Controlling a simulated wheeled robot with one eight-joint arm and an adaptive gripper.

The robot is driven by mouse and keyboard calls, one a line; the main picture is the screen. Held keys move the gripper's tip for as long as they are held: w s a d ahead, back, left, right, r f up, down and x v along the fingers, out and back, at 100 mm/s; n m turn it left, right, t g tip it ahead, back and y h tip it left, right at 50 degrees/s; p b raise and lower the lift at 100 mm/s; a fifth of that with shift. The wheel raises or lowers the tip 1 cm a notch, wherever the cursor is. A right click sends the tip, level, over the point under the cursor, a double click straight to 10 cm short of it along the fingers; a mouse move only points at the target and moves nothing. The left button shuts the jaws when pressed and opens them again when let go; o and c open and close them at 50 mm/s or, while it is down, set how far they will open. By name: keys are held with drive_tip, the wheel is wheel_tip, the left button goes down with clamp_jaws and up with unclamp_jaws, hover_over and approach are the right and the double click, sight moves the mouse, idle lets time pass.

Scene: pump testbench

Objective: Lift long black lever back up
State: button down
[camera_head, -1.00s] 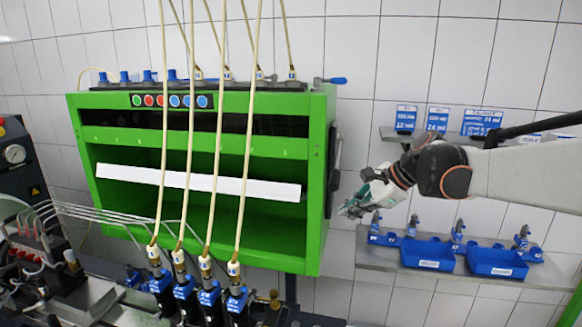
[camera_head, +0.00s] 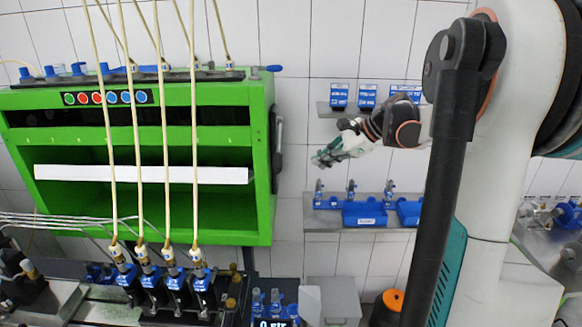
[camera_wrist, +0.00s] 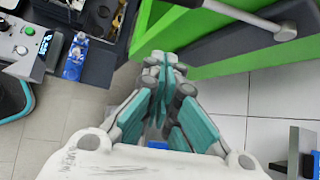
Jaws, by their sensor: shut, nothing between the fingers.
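The long black lever (camera_head: 278,150) is on the right side of the green cabinet in the head view, seen nearly edge-on as a dark upright shape. In the wrist view a dark panel (camera_wrist: 222,44) lies on the green side, with a grey bar ending in a knob (camera_wrist: 285,31) across it. I cannot tell if that bar is part of the lever. My gripper (camera_head: 320,160) is to the right of the cabinet, apart from the lever. In the wrist view its teal-padded fingers (camera_wrist: 164,66) are together and hold nothing.
The green cabinet (camera_head: 262,215) fills the left side, with pale hoses (camera_head: 165,150) hanging before it. A shelf (camera_head: 318,224) with blue trays is below and right of my gripper, and a smaller shelf (camera_head: 322,108) is above.

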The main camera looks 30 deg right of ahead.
drive_tip(key=w+a+f, duration=0.3)
drive_tip(key=w+a, duration=0.3)
drive_tip(key=shift+a+f+p, duration=0.25)
drive_tip(key=shift+p, duration=0.15)
drive_tip(key=shift+r, duration=0.1)
idle(0.4)
wheel_tip(320, 180, up, 13)
drive_tip(key=m+g+y+p, duration=0.1)
drive_tip(key=g+p, duration=0.1)
drive_tip(key=p, duration=0.2)
drive_tip(key=shift+s+a+m+g+y+p, duration=0.25)
drive_tip(key=shift+s+m+g+y+p, duration=0.05)
drive_tip(key=shift+s+m+g+p, duration=0.1)
idle(0.4)
idle(0.4)
